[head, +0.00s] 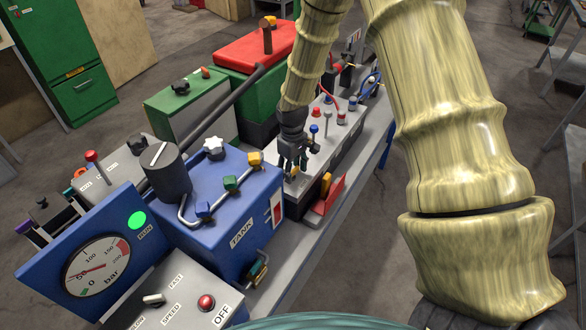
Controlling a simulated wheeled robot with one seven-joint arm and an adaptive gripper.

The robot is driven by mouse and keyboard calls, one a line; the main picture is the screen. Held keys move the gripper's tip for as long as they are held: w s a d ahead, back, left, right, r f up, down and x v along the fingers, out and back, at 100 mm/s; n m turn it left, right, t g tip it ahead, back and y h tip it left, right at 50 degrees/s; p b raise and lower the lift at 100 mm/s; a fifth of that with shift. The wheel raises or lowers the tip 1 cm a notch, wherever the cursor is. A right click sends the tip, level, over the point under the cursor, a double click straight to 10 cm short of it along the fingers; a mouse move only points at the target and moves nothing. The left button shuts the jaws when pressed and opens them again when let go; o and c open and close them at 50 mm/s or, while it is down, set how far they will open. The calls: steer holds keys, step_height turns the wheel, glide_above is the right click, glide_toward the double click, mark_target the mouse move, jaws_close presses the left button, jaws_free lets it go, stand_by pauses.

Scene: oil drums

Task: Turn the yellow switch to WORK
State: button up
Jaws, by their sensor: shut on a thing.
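My gripper (291,168) points down over the grey-white panel behind and to the right of the blue TANK box. Its fingers close around a small yellow part (295,171), which looks like the yellow switch and is mostly hidden by the fingers. I cannot read the WORK label or tell which way the switch points. Some lettering shows on the panel (302,184) just below the fingers, too small to read.
The blue TANK box (232,213) carries a pipe with blue, green and yellow valves. A blue-topped lever (314,131) and a red button stand close beside my gripper. A red-and-yellow part (326,190) lies in front.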

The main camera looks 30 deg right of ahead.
mark_target(293, 170)
steer(key=shift+n, duration=0.9)
steer(key=o, duration=1)
steer(key=shift+w+r, duration=0.1)
step_height(293, 170, up, 12)
steer(key=shift+d, duration=0.1)
stand_by(0.4)
